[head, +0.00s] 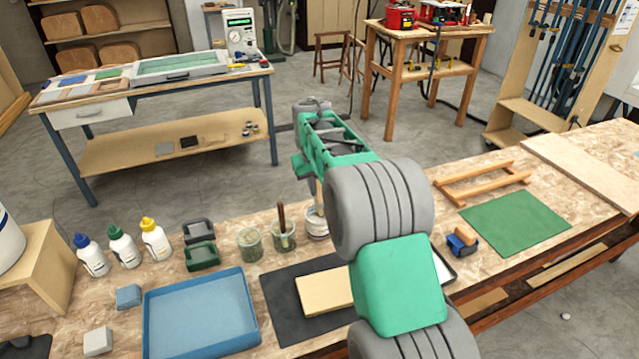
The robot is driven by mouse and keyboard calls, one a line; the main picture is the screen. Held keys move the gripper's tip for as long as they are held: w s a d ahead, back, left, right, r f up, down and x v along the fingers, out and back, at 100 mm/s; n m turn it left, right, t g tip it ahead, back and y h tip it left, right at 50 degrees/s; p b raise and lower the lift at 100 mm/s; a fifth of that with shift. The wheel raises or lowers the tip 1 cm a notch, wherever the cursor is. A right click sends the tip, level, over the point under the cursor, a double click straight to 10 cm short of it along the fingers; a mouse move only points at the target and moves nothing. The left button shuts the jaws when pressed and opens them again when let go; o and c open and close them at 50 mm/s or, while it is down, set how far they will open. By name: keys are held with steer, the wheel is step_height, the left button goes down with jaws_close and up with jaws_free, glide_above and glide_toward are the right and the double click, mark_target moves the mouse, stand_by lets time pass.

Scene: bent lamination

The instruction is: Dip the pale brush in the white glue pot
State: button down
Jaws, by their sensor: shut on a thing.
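The pale brush (319,192) hangs below my gripper (314,174), which is shut on it. Only a short pale stretch of it shows, and my arm hides part of the view. The white glue pot (315,226) stands on the workbench directly below the brush in the head view. The brush's lower end meets the pot's mouth in the picture. I cannot tell whether the bristles are inside the pot or above it. My wrist covers the pot's right side.
Left of the pot stand a glass jar with a dark-handled brush (283,211) and another greenish jar (249,243). A blue tray (200,312), several glue bottles (122,247) and a dark mat with a pale board (324,291) lie nearby. A green sheet (515,223) lies right.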

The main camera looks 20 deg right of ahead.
mark_target(317, 203)
steer(key=b+x, duration=0.1)
steer(key=x, duration=0.1)
steer(key=s+b+x, duration=0.1)
steer(key=x, duration=0.1)
steer(key=b+x, duration=0.1)
steer(key=x, duration=0.1)
steer(key=shift+s+a+f, duration=0.1)
steer(key=shift+a+f, duration=0.25)
steer(key=shift+f, duration=0.25)
steer(key=shift+r, duration=0.1)
steer(key=p+v, duration=0.2)
steer(key=v, duration=0.1)
steer(key=w+d+p+v, duration=0.1)
steer(key=p+v, duration=0.2)
steer(key=v, duration=0.1)
steer(key=w+p+v, duration=0.1)
steer(key=p+v, duration=0.1)
steer(key=v, duration=0.1)
steer(key=shift+d+r, duration=0.1)
steer(key=shift+r, duration=0.6)
steer(key=shift+f, duration=0.1)
